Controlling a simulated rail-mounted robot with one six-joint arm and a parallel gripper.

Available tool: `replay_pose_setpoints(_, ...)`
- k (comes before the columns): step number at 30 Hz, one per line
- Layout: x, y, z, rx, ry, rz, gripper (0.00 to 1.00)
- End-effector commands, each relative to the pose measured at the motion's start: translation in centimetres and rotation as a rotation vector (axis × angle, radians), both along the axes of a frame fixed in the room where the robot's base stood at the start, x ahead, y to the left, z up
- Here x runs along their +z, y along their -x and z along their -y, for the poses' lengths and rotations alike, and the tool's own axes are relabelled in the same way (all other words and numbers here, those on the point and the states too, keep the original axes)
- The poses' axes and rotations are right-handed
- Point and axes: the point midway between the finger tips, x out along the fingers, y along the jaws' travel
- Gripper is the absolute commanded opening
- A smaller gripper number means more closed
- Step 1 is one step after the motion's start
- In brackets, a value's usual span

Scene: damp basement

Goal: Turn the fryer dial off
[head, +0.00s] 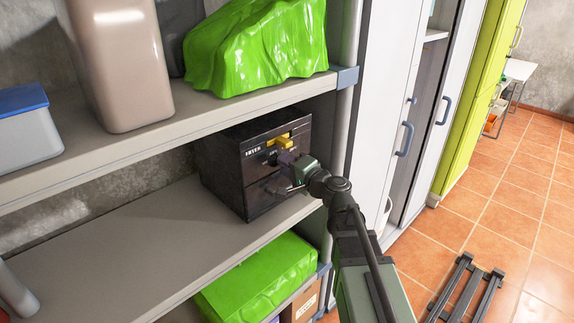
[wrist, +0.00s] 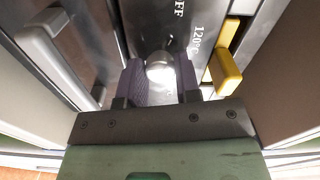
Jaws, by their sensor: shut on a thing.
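The fryer (head: 250,165) is a dark box with a "FRYER" label, standing on the middle shelf. Its front carries a yellow lever (head: 282,142), which also shows at the right of the wrist view (wrist: 226,70). My gripper (head: 287,162) is at the fryer's front, below the yellow lever. In the wrist view its two dark purple fingers are shut on the round silver dial (wrist: 160,67). The markings "OFF" and "120°C" show on the panel by the dial. In the head view the gripper mostly hides the dial. Its exact pointer direction cannot be told.
A grey handle (wrist: 55,50) stands out at the left of the wrist view. Green sheeting (head: 260,45) lies on the shelf above and more (head: 258,275) below. A shelf post (head: 343,100) stands right of the fryer.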

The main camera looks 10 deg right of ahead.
Motion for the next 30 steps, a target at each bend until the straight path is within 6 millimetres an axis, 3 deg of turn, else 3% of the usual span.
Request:
replay_pose_setpoints(12, -0.11, 0.06, 0.01, 0.001, 0.170, 0.100, 0.07)
replay_pose_setpoints(28, -0.11, 0.05, 0.02, 0.001, 0.192, 0.113, 0.07)
replay_pose_setpoints(29, -0.11, 0.05, 0.02, 0.001, 0.192, 0.113, 0.34)
replay_pose_setpoints(30, -0.10, 0.05, 0.02, 0.001, 0.191, 0.113, 0.40)
